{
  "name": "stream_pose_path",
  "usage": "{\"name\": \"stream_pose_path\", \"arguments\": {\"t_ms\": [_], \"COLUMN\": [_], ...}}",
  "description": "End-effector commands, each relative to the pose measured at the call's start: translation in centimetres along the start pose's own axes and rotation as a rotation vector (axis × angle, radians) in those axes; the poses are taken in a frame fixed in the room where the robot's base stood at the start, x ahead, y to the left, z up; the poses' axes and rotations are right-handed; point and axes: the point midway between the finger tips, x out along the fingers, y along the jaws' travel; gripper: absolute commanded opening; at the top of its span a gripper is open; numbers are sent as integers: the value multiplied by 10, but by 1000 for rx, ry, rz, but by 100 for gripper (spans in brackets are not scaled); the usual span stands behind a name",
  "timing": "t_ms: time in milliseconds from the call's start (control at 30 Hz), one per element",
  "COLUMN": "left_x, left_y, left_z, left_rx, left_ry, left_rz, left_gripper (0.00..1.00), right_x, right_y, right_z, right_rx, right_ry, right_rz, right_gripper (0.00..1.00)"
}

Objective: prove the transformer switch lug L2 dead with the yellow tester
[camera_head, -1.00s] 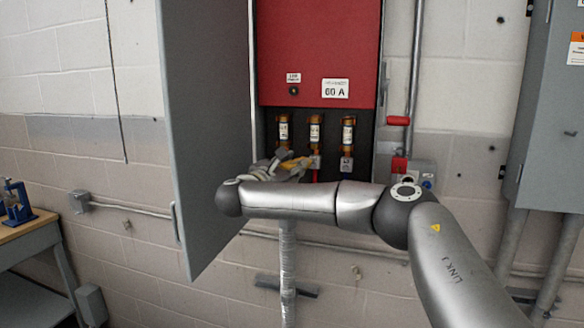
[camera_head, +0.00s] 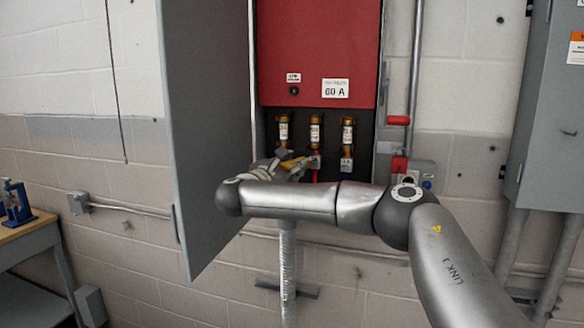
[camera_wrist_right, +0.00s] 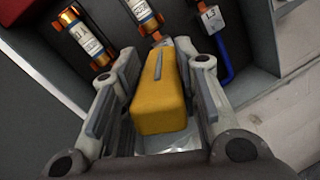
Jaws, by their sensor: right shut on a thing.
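My right gripper (camera_wrist_right: 160,95) is shut on the yellow tester (camera_wrist_right: 160,103), with a finger on each side of it. The tester also shows small in the head view (camera_head: 292,163), in front of the switch's lower part. Its far end points at the middle lug, below the middle fuse (camera_wrist_right: 143,14); whether it touches that lug cannot be told. The L2 label is not readable. The right-hand lug, labelled L3 (camera_wrist_right: 211,18), has a blue wire (camera_wrist_right: 226,60). The lug under the left fuse is hidden in the head view. My left gripper is not in view.
The open grey door (camera_head: 208,130) stands left of the switch. A red cover marked 60 A (camera_head: 318,50) is above the fuses. The red-handled lever (camera_head: 398,120) is at the right. A workbench (camera_head: 25,230) stands far left.

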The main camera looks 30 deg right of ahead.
Motion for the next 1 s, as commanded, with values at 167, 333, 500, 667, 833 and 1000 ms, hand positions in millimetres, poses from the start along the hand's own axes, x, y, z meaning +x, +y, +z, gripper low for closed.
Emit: {"name": "stream_pose_path", "arguments": {"t_ms": [167,333,500,667,833,1000], "left_x": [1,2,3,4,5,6], "left_y": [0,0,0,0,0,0], "left_z": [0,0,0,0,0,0], "left_rx": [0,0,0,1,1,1], "left_ry": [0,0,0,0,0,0], "left_rz": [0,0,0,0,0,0], "left_gripper": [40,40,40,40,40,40], "right_x": [0,0,0,0,0,0], "right_y": [0,0,0,0,0,0], "right_z": [1,1,1,1,1,1], "right_rx": [2,2,2,2,2,2], "right_ry": [-2,-2,-2,-2,-2,-2], "right_rz": [0,0,1,1,1,1], "right_gripper": [6,6,6,6,6,6]}}
